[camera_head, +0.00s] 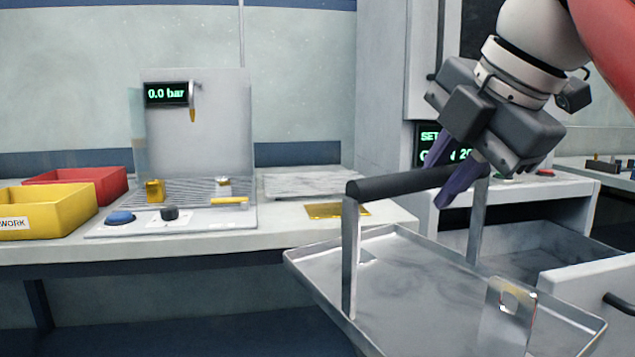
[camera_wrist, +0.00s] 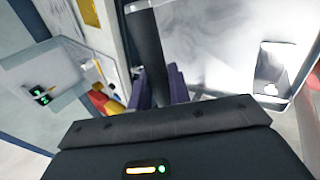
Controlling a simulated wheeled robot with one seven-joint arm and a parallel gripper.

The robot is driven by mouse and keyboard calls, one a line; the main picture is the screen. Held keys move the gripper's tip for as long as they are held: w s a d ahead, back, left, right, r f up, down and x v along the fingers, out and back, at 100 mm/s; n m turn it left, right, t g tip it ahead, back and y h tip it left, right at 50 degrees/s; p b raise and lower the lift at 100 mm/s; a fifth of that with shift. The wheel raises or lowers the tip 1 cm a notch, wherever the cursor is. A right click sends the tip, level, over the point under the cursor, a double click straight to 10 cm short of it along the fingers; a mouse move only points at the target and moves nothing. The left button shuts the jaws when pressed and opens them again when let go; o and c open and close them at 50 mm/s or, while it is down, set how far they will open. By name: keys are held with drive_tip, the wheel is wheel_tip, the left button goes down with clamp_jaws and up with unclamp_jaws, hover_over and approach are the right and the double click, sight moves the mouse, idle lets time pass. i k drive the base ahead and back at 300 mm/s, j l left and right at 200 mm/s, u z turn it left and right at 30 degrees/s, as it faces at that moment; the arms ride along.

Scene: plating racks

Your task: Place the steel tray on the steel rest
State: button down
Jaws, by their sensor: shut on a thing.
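The steel tray (camera_head: 420,290) is a shallow rimmed pan with two upright posts and a black bar handle (camera_head: 385,186). My gripper (camera_head: 447,184) is shut on that handle with its purple fingers and holds the tray in front of the bench, at lower right in the head view. A small bright metal plate with a hole (camera_head: 505,318) is on the tray. The tray (camera_wrist: 215,50) and my gripper (camera_wrist: 157,85) also show in the wrist view. A flat grey metal slab (camera_head: 315,183), which looks like the steel rest, lies on the bench behind the tray, with nothing on it.
A yellow bin (camera_head: 55,208) and a red bin (camera_head: 105,182) stand at the bench's left. A test fixture (camera_head: 195,130) reading 0.0 bar stands left of the slab. A gold plate (camera_head: 325,210) lies in front of the slab. A grey cabinet (camera_head: 545,240) is at right.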

sight(310, 184)
drive_tip(key=i+j, duration=0.1)
drive_tip(key=i, duration=1.4)
